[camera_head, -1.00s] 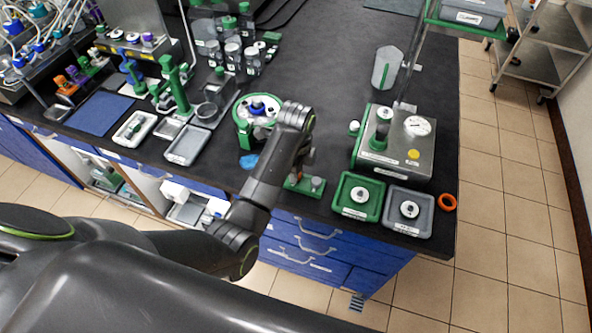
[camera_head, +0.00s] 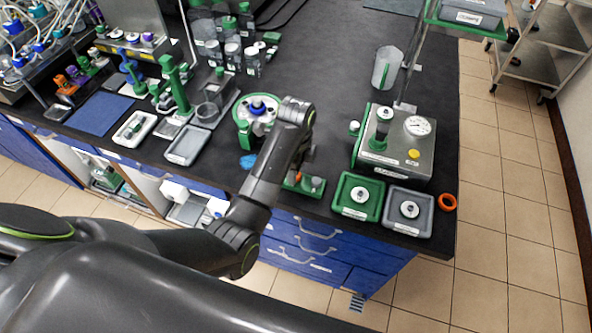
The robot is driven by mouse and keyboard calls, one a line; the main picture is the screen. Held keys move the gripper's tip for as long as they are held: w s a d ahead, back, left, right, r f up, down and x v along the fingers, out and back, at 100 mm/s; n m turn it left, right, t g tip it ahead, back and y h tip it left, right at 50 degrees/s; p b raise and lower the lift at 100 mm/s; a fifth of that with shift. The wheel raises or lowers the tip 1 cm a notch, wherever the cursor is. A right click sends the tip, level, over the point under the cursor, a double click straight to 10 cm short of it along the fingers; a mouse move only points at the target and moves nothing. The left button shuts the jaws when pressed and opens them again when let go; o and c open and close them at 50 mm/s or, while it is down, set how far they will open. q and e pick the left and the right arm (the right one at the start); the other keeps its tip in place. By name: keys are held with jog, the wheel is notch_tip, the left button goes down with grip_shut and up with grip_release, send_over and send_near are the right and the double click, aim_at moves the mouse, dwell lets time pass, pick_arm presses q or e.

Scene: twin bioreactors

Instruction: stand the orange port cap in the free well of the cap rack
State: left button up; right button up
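The cap rack (camera_head: 304,186) is a small green block at the bench's front edge, left of the green tray. A small orange piece (camera_head: 297,177), seemingly the orange port cap, shows at the rack's left part, just below my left gripper (camera_head: 306,158). I cannot tell whether it stands in a well or is still touched by the fingers. A grey knob-like piece with an orange tint shows at the rack's right part. My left wrist hides much of the gripper, so its fingers are unclear. My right gripper is not in view.
A green tray (camera_head: 341,204) and a grey tray (camera_head: 389,222) stand right of the rack, with an orange ring (camera_head: 447,202) beyond. A steel gauge box (camera_head: 420,158) stands behind them. A round green-rimmed holder (camera_head: 241,112) is behind my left arm.

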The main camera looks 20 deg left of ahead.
pick_arm(q)
notch_tip(320, 180, up, 2)
notch_tip(320, 180, up, 9)
jog(key=p, duration=0.7)
jog(key=shift+f, duration=0.15)
